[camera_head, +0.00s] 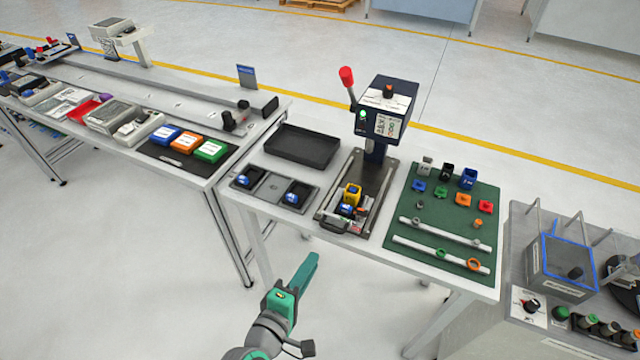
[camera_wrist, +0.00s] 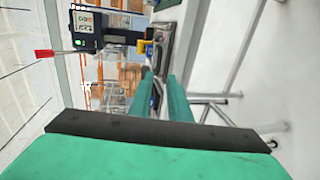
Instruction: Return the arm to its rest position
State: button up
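My gripper (camera_head: 309,260) is in front of the work table (camera_head: 262,208), below its front edge in the head view, over the floor and apart from everything on the table. In the wrist view its two teal fingers (camera_wrist: 160,76) stand apart with a gap between them, and nothing is held there. The arm comes up from the bottom of the head view, and most of it is out of frame.
A press (camera_head: 385,115) with a red-knobbed lever stands at the table's back; it also shows in the wrist view (camera_wrist: 88,30). A black tray (camera_head: 303,147) and a green mat (camera_head: 440,205) with small parts flank it. A grey station (camera_head: 520,270) stands at right. Floor left of my gripper is clear.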

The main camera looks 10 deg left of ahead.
jog(key=shift+f, duration=0.1)
jog(key=s+d+f+m+y, duration=0.2)
jog(key=s+f+m+y, duration=0.25)
jog(key=s+f, duration=0.6)
jog(key=s+d+r+m, duration=0.2)
jog(key=s+m, duration=0.3)
jog(key=s, duration=0.2)
jog(key=s+d+r+m, duration=0.2)
jog(key=s+m, duration=0.3)
jog(key=s, duration=0.3)
jog(key=shift+s+d+r+t, duration=0.3)
jog(key=shift+d+r+t, duration=0.1)
jog(key=shift+d, duration=0.25)
dwell(0.4)
